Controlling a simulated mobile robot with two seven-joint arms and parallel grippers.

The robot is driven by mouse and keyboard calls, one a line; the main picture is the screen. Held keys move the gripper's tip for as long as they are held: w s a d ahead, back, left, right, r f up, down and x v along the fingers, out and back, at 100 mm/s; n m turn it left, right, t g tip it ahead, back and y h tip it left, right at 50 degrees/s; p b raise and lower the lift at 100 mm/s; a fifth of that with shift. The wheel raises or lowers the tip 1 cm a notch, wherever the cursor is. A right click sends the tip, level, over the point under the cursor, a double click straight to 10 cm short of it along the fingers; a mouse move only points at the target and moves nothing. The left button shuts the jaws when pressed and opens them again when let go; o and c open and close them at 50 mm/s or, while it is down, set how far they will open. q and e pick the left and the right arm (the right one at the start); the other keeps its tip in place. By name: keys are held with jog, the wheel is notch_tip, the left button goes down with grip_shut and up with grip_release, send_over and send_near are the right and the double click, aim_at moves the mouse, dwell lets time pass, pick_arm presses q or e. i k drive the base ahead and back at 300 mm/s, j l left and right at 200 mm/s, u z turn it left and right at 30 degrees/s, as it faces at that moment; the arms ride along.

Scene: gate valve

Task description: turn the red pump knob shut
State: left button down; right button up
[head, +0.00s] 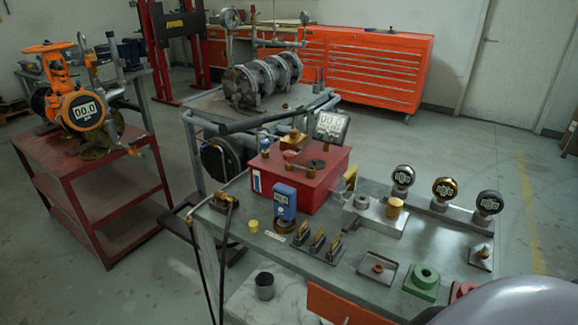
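A red box-shaped pump unit (322,184) stands on the grey metal bench, toward its back left. A small red knob (290,156) sits on top of it, near its front left part. A digital gauge (331,125) reading about 00.0 stands at the unit's back right. Brass fittings (293,137) are behind the knob. The knob is small in the picture, so I cannot tell how far it is turned. Neither of my grippers shows in the head view.
The bench (385,243) also holds a blue gauge (284,201), several brass-topped fittings, round black gauges (445,188) and a green block (423,279). A red cart (95,185) with an orange valve stands left. An orange tool cabinet (365,65) is behind; open floor lies right.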

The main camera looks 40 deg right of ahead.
aim_at(289, 155)
jog(key=i+j, duration=0.25)
jog(key=i+z, duration=0.15)
jog(key=z, duration=1.05)
